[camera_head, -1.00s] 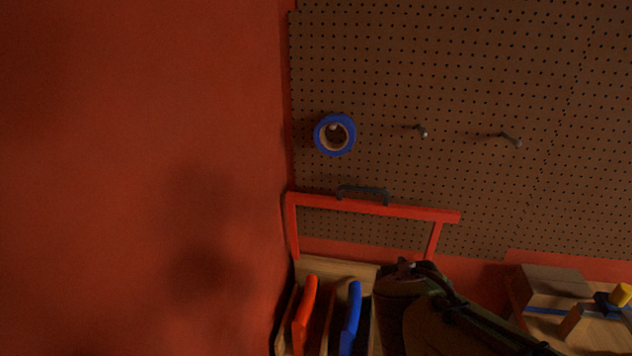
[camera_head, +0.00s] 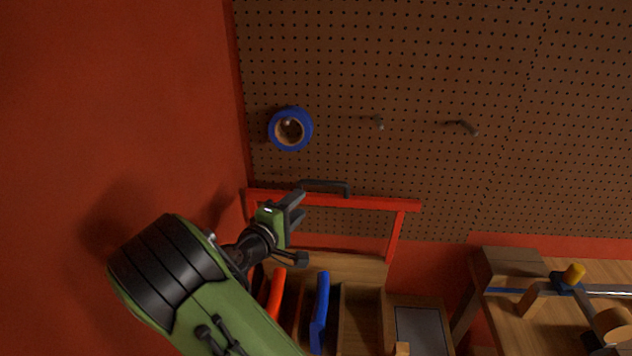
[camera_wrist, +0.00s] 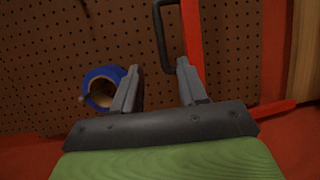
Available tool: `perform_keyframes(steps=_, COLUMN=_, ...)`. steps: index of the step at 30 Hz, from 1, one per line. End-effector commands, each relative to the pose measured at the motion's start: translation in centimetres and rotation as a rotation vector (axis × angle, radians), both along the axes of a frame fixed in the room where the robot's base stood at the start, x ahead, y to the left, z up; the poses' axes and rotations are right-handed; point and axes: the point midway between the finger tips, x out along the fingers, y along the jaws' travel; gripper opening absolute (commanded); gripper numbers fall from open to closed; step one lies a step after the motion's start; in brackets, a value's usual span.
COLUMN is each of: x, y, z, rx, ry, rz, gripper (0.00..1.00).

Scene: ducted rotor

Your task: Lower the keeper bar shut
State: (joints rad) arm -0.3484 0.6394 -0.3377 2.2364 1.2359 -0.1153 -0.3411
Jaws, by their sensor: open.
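The keeper bar (camera_head: 375,204) is a red frame, raised upright against the pegboard above a wooden rack. A dark handle (camera_head: 325,186) sits on its top rail. My gripper (camera_head: 298,207) is in front of the frame's upper left part, just below and left of the handle. In the wrist view the open fingers (camera_wrist: 157,82) have nothing between them. There the red bar (camera_wrist: 193,38) and its dark handle (camera_wrist: 163,35) lie ahead, near the right finger. I cannot tell whether that finger touches the bar.
The rack below holds a red-handled tool (camera_head: 276,293) and a blue-handled tool (camera_head: 320,308). Blue tape (camera_head: 290,129) hangs on the pegboard (camera_head: 420,60), with two hooks to its right. A bench with a clamp (camera_head: 567,281) stands at the right. A red wall (camera_head: 100,100) bounds the left.

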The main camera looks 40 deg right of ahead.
Motion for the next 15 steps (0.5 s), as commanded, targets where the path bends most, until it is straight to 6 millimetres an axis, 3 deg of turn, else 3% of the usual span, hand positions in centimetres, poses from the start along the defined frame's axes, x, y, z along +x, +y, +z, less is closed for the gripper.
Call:
perform_keyframes(steps=9, x=2.1, y=-7.9, z=-0.6, rx=0.001, ry=-0.001, rz=-0.006, gripper=0.42)
perform_keyframes(steps=15, x=3.1, y=-11.2, z=-0.9, rx=0.002, ry=-0.001, rz=-0.003, gripper=0.42)
